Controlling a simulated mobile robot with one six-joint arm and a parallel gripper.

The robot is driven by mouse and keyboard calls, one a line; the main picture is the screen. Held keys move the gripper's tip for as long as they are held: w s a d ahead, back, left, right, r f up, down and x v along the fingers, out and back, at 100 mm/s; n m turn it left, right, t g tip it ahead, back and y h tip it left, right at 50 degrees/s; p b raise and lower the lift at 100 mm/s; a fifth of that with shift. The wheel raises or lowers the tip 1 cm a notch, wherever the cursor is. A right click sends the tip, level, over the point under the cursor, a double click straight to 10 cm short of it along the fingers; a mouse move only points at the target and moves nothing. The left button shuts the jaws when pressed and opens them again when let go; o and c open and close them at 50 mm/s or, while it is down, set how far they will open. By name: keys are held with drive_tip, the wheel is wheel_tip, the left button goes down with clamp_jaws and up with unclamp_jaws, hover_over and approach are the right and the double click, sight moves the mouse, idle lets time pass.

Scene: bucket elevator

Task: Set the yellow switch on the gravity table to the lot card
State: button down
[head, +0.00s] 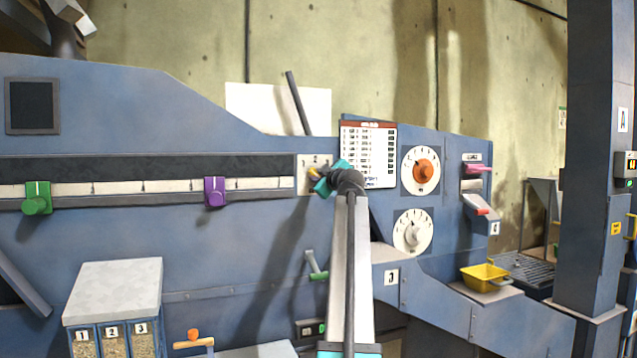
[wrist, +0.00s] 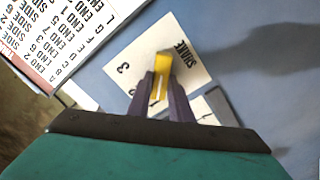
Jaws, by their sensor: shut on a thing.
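The yellow switch (wrist: 161,70) sits on a white plate (wrist: 192,52) lettered SHAKE, with a 3 readable beside it. In the wrist view my gripper (wrist: 160,92) has its two dark fingers closed on the switch's lever. In the head view the switch (head: 314,172) shows as a small yellow spot at my gripper (head: 320,180), on the blue gravity table (head: 150,130). My gripper and wrist hide part of its plate. The lot card (head: 368,153), white with a red-brown header, stands just right of my gripper; its lines are too small to read in the head view.
Right of the card are an orange dial (head: 425,172) and a white dial (head: 413,233). A green slider (head: 37,198) and a purple slider (head: 215,191) sit on the rail at left. A yellow scoop (head: 485,277) rests at lower right, near a blue column (head: 590,150).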

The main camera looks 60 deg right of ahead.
drive_tip(key=shift+f, duration=0.1)
idle(0.4)
drive_tip(key=c, duration=1.6)
unclamp_jaws()
drive_tip(key=shift+s, duration=0.1)
drive_tip(key=shift+b+v, duration=0.5)
drive_tip(key=shift+v, duration=6.4)
